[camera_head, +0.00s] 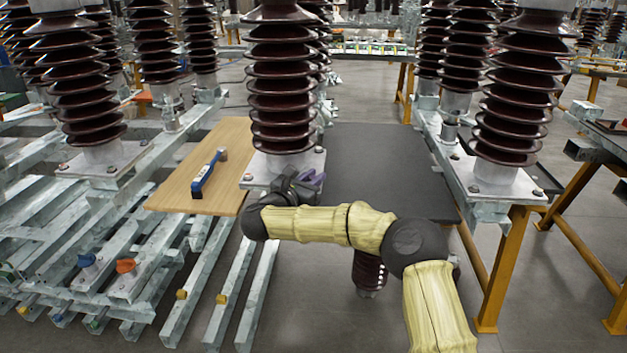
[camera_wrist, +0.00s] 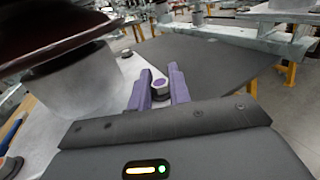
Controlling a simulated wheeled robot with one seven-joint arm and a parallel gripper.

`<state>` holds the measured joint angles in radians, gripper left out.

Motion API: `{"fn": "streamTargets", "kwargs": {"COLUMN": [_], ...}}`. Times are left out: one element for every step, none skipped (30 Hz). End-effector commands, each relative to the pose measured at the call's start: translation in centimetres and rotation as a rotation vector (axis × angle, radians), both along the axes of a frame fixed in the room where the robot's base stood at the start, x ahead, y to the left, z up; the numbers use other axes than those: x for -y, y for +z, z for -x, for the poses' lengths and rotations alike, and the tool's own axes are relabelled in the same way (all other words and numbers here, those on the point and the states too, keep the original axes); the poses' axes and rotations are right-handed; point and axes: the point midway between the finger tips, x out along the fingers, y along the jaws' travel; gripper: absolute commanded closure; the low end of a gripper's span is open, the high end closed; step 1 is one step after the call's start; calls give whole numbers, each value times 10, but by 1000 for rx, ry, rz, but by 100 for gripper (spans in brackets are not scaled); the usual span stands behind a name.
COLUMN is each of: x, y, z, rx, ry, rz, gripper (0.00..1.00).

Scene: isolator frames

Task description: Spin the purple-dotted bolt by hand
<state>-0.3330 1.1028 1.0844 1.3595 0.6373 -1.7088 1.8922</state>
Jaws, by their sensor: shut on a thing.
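The purple-dotted bolt (camera_wrist: 159,84) shows in the wrist view between the two purple fingers of my gripper (camera_wrist: 158,88). It sits at the corner of the grey metal base plate (camera_wrist: 104,78) under a brown ribbed insulator. My gripper is shut on the bolt, one finger on each side. In the head view my gripper (camera_head: 310,181) is at the front right of the insulator's plate (camera_head: 256,170), and the bolt is hidden there by my gripper and arm.
The insulator (camera_head: 285,85) rises close behind my gripper. A blue-handled wrench (camera_head: 207,176) lies on the wooden board (camera_head: 172,193) to the left. A dark mat (camera_head: 385,165) lies clear to the right. Metal frames with more insulators (camera_head: 517,95) stand on both sides.

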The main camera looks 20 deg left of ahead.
Motion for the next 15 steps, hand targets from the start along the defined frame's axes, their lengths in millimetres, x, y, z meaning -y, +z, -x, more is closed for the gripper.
{"fn": "streamTargets", "kwargs": {"x": [0,0,0,0,0,0,0,0,0,0,0,0,0,0,0], "y": [1,1,1,1,1,1,1,1,1,1,1,1,1,1,1], "z": [-1,-1,-1,-1,-1,-1,-1,-1,-1,-1,0,0,0,0,0], "rx": [2,2,3,3,3,3,3,3,3,3,3,2,2,2,2], "ry": [0,0,0,0,0,1,1,1,1,1,1,1,1,1,2], "rz": [0,0,0,0,0,0,0,0,0,0,0,0,0,0,0], "gripper": [100,100,100,100,100,100,75,69,62,62,62,62,62,62,62]}}
